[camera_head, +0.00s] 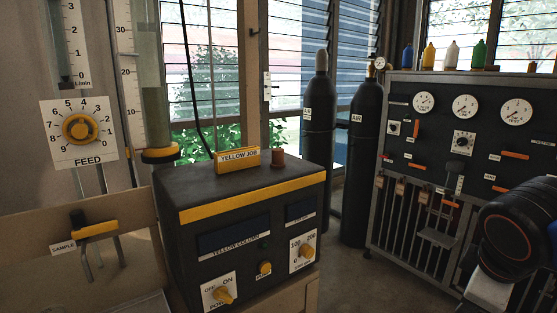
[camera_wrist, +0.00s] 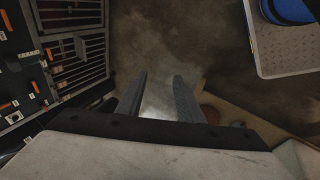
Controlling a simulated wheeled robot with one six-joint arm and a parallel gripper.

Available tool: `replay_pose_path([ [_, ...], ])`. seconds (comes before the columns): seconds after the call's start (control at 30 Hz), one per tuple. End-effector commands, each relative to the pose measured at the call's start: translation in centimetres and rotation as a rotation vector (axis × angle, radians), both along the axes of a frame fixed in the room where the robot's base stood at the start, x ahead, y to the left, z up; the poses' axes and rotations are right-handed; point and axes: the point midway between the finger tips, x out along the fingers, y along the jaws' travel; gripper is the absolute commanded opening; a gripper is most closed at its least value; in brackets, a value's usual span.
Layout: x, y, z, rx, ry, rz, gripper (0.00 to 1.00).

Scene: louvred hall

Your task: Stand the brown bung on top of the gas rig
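In the head view my arm covers the rig's lower right; the fingers are not visible there.
The control box (camera_head: 190,240) has knobs on its front. Two dark gas cylinders, one tall (camera_head: 319,140) and one marked AIR (camera_head: 362,165), stand between box and rig.

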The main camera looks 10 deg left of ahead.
Motion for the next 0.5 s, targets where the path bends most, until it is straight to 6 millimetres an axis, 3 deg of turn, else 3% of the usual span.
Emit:
replay_pose_path([
  [0.27,4.3,5.5,4.9,-0.275,-0.022,0.402,0.34],
  [0.5,7.0,11.6,9.4,-0.521,-0.06,0.718,0.34],
])
